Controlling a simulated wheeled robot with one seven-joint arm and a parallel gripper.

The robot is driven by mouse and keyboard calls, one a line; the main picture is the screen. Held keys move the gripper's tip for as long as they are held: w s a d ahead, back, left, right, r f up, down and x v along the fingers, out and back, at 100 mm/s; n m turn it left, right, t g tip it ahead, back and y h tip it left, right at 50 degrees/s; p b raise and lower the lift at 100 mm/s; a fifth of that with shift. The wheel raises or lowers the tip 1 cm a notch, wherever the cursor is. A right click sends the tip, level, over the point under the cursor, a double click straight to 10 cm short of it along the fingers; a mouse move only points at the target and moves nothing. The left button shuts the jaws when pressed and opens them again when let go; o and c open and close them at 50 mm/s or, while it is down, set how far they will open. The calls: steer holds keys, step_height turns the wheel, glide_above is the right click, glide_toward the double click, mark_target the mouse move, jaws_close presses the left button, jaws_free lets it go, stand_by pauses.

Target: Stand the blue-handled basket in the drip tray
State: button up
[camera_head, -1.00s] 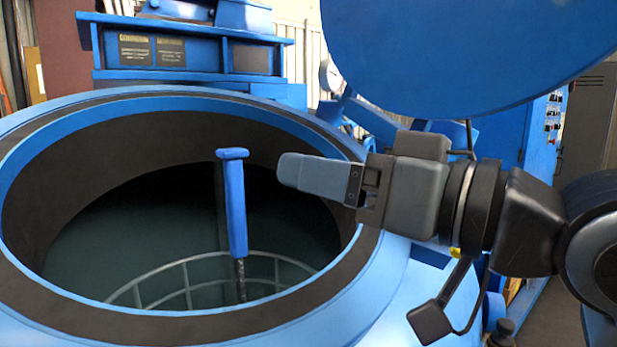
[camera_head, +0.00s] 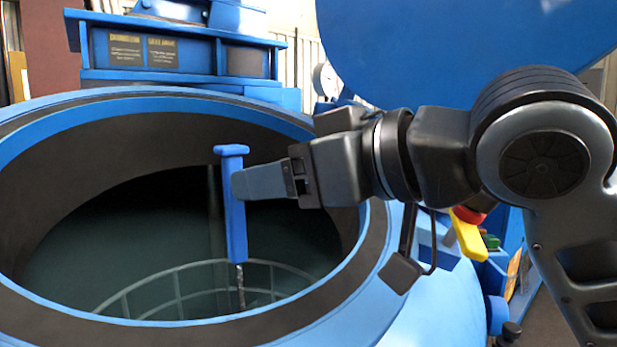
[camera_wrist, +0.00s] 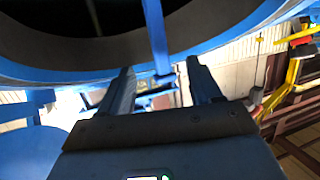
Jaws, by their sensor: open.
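The basket's wire rim (camera_head: 180,267) shows inside the round pit, low and dim; its lower part is hidden. Its blue handle (camera_head: 236,232) stands upright from it, with a flat cap on top. My gripper (camera_head: 236,186) reaches in from the right, level, and its near finger overlaps the upper handle below the cap. In the wrist view, my gripper (camera_wrist: 160,67) is open and the blue handle (camera_wrist: 156,35) shows in the gap between the fingers. I cannot tell whether either finger touches it. I see no drip tray in these views.
The furnace's round rim (camera_head: 372,240) surrounds the basket and passes beneath my arm. A big blue lid (camera_head: 450,50) hangs above at the right. A blue housing with labels (camera_head: 170,55) stands behind the pit. A yellow lever (camera_head: 468,236) is at the right.

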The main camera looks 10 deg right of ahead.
steer(key=shift+x, duration=3.3)
jaws_close()
